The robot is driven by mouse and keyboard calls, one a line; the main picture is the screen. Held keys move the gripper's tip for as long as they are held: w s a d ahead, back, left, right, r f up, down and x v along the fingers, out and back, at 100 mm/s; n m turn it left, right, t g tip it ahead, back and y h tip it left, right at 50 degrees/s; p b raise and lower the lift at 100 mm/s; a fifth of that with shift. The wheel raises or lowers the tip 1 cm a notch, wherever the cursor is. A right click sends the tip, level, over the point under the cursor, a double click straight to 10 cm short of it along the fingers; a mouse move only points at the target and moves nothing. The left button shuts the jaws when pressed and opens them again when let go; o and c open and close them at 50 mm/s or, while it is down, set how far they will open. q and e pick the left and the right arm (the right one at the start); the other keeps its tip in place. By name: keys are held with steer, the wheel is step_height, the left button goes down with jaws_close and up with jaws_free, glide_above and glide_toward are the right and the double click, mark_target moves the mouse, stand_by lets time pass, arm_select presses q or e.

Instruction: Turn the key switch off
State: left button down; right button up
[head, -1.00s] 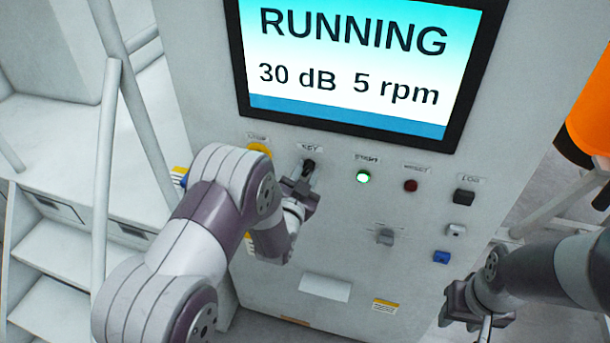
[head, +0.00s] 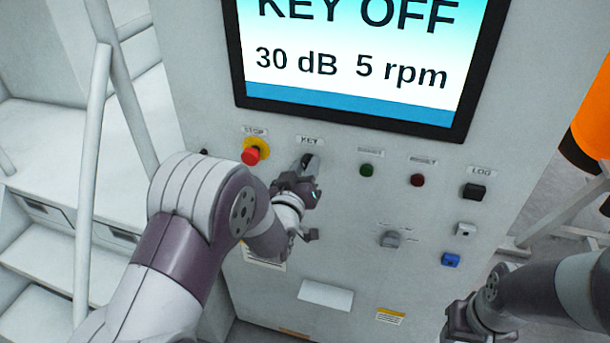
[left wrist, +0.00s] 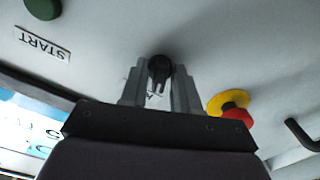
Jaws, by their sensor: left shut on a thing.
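The key switch (head: 309,162) is on the grey panel under the KEY label, partly hidden by my left gripper (head: 304,176). In the left wrist view the dark key switch (left wrist: 159,68) sits between the two fingers of my left gripper (left wrist: 160,84), which is shut on it. The screen (head: 355,65) reads KEY OFF, 30 dB and 5 rpm. The green start button (head: 367,170) is dark. My right gripper (head: 462,322) is at the lower right, away from the panel controls; its fingertips are not clear.
A red stop button on a yellow base (head: 254,151) is just left of the key switch. A dark red button (head: 417,180), a grey knob (head: 391,239) and a black LOG button (head: 474,191) lie to the right. Stairs with a handrail (head: 93,180) stand at the left.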

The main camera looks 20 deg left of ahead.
arm_select(q)
steer(key=shift+n+b, duration=0.4)
steer(key=shift+n, duration=0.3)
steer(key=c, duration=1.1)
jaws_free()
steer(key=s, duration=0.4)
steer(key=s+b, duration=0.1)
steer(key=s, duration=0.3)
steer(key=s+b, duration=0.1)
steer(key=s, duration=0.3)
steer(key=shift+s+a, duration=0.25)
steer(key=shift+s, duration=0.15)
